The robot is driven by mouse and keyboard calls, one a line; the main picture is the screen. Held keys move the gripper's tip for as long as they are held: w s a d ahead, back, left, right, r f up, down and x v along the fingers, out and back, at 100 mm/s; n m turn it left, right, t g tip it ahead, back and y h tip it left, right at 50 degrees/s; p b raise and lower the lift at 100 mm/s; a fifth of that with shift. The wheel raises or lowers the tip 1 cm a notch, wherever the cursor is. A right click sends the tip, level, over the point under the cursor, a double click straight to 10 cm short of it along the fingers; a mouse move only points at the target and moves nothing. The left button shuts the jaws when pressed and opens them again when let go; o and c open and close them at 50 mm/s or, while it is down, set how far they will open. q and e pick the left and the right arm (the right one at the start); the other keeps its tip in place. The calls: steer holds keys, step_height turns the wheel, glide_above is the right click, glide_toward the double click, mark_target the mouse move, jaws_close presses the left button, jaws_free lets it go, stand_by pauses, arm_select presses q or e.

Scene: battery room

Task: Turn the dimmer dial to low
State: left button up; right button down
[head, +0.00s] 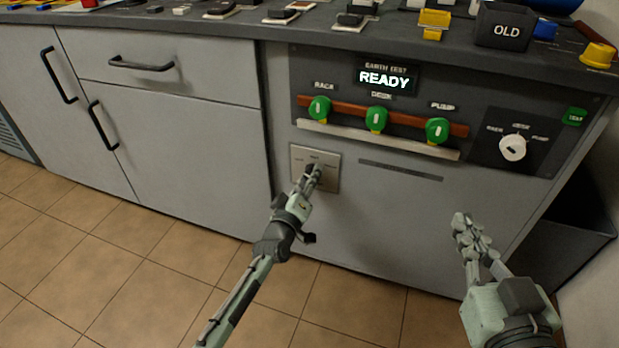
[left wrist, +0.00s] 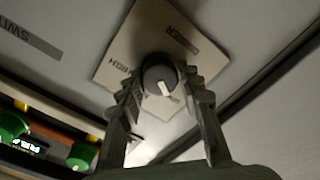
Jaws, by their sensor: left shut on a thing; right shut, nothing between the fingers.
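The dimmer dial (left wrist: 160,78) is a round dark knob with a white pointer line, set on a square beige plate (left wrist: 175,30) in the left wrist view. In the head view the plate (head: 328,180) is on the grey cabinet front, and my left gripper (head: 314,172) covers most of the dial. The gripper's two fingers (left wrist: 160,92) lie on both sides of the dial and are shut on it. The plate's lettering is partly hidden and hard to read. My right gripper (head: 468,228) is shut and empty, apart from the cabinet at the lower right.
Right of the plate, a dark panel carries a READY display (head: 386,78), three green knobs (head: 376,119) on a red bar, and a white selector knob (head: 513,148). The worktop (head: 250,22) above holds several small items. A dark bin (head: 570,225) stands at the right.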

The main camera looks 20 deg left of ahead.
arm_select(q)
steer(key=o, duration=1.2)
steer(key=shift+c, duration=0.2)
steer(key=s, duration=1.2)
steer(key=shift+a+r, duration=0.15)
